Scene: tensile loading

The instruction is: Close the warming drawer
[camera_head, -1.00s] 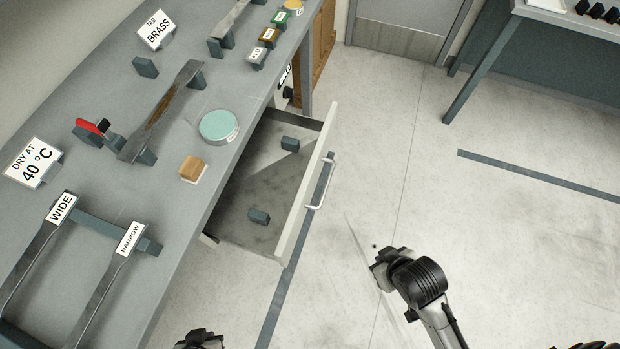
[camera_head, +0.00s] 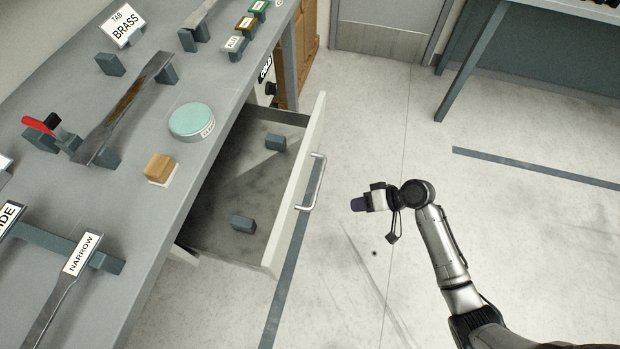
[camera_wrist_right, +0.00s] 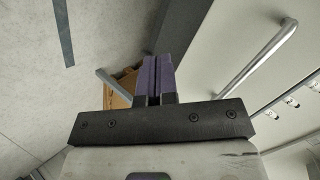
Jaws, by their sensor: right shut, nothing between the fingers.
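The warming drawer (camera_head: 301,185) stands pulled out from under the bench in the head view, with a silver bar handle (camera_head: 313,183) on its pale front. Two dark blocks (camera_head: 275,142) lie apart on its grey floor. My right gripper (camera_head: 358,204) is shut and empty, to the right of the drawer front and apart from the handle. In the right wrist view its purple fingers (camera_wrist_right: 153,78) are pressed together, with the handle (camera_wrist_right: 258,57) on the pale front to their right. My left gripper does not show.
The bench (camera_head: 195,160) carries a teal-lidded round tin (camera_head: 191,120), a wooden block (camera_head: 159,168), a red-handled tool (camera_head: 38,125) and labelled strips and blocks. Another table (camera_head: 480,65) stands at the back right. The floor right of the drawer is open.

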